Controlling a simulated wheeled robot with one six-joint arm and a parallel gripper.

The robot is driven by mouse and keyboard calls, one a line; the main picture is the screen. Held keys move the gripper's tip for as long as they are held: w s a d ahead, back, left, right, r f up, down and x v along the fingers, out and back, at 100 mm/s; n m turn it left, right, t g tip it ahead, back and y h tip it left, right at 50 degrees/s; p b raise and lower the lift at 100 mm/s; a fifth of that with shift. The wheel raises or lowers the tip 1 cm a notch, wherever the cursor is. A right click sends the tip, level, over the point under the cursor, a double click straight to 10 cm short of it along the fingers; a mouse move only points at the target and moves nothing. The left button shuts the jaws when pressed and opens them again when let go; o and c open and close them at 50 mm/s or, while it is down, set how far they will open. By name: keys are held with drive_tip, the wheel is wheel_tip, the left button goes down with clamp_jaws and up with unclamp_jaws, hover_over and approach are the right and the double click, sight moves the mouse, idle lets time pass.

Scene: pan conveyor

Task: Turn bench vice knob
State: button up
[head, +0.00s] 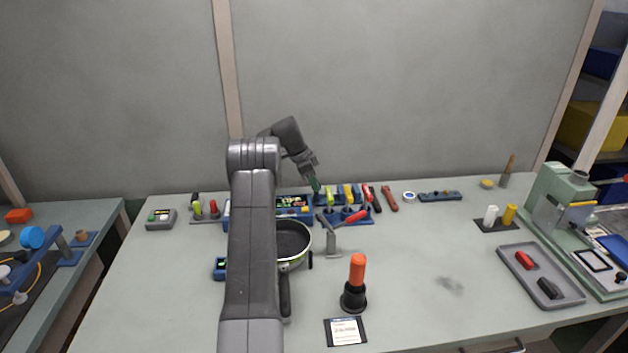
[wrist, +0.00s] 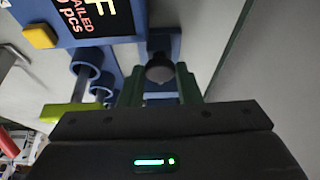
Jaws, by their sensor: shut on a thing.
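My gripper (head: 315,186) reaches down at the back of the main bench, beside the blue rack. In the wrist view its two green fingers (wrist: 160,85) point away from the camera and are shut on a grey rounded piece (wrist: 160,70). The piece sits in front of a blue mount (wrist: 165,42). My fingers hide part of it, and I cannot tell if it belongs to a vice. A blue round knob (head: 32,237) stands on a blue frame on the left bench, far from my gripper. No vice is clearly recognisable.
A blue display box (wrist: 85,15) and tools with yellow-green handles (wrist: 65,112) are close beside my gripper. A pan (head: 293,258), an orange-handled tool (head: 357,270) and a grey tray (head: 520,286) stand on the bench.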

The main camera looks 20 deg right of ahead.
drive_tip(key=m+p, duration=0.1)
drive_tip(key=m, duration=0.1)
drive_tip(key=m+g+p, duration=0.1)
drive_tip(key=p, duration=0.1)
drive_tip(key=shift+w+r+m+y, duration=0.2)
drive_tip(key=shift+m+y, duration=0.1)
drive_tip(key=shift+m, duration=0.1)
drive_tip(key=shift+f+m+g+p, duration=0.1)
drive_tip(key=shift+m+g+p, duration=0.3)
drive_tip(key=shift+m+p, duration=0.2)
drive_tip(key=shift+y, duration=0.3)
drive_tip(key=o, duration=1)
drive_tip(key=shift+f, duration=0.1)
drive_tip(key=shift+c, duration=0.2)
drive_tip(key=shift+w+a+r, duration=0.1)
drive_tip(key=shift+w+r, duration=0.1)
drive_tip(key=shift+r, duration=0.3)
drive_tip(key=p+v, duration=0.6)
drive_tip(key=p, duration=0.2)
drive_tip(key=shift+r, duration=0.2)
